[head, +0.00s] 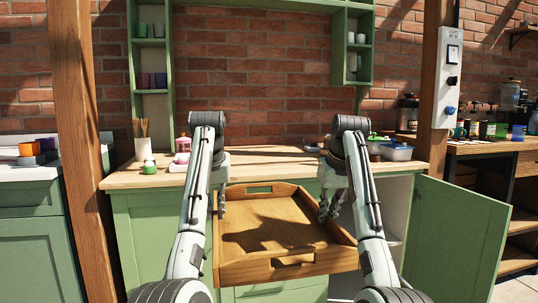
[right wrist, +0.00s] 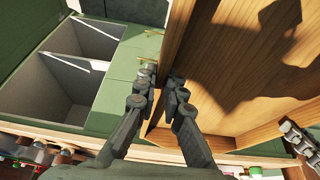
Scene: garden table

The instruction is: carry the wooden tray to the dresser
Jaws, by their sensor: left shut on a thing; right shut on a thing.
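The wooden tray (head: 285,220) is empty and held in front of the green dresser. Its far edge overlaps the dresser's front in the head view; I cannot tell the gap. My left gripper (head: 221,203) is shut on the tray's left wall. My right gripper (head: 328,208) is shut on its right wall. In the right wrist view, the right fingers (right wrist: 162,88) pinch the edge of the tray wall (right wrist: 178,50), and the left fingers (right wrist: 298,140) show at the far right. The dresser (head: 148,235) has a pale wooden top (head: 262,162).
The dresser's right door (head: 462,235) stands open. A jar with wooden utensils (head: 142,147), a pink lantern (head: 182,150) and a blue-rimmed container (head: 396,152) stand on the top, whose middle is mostly clear. Wooden posts (head: 78,130) stand to the left and right (head: 430,90).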

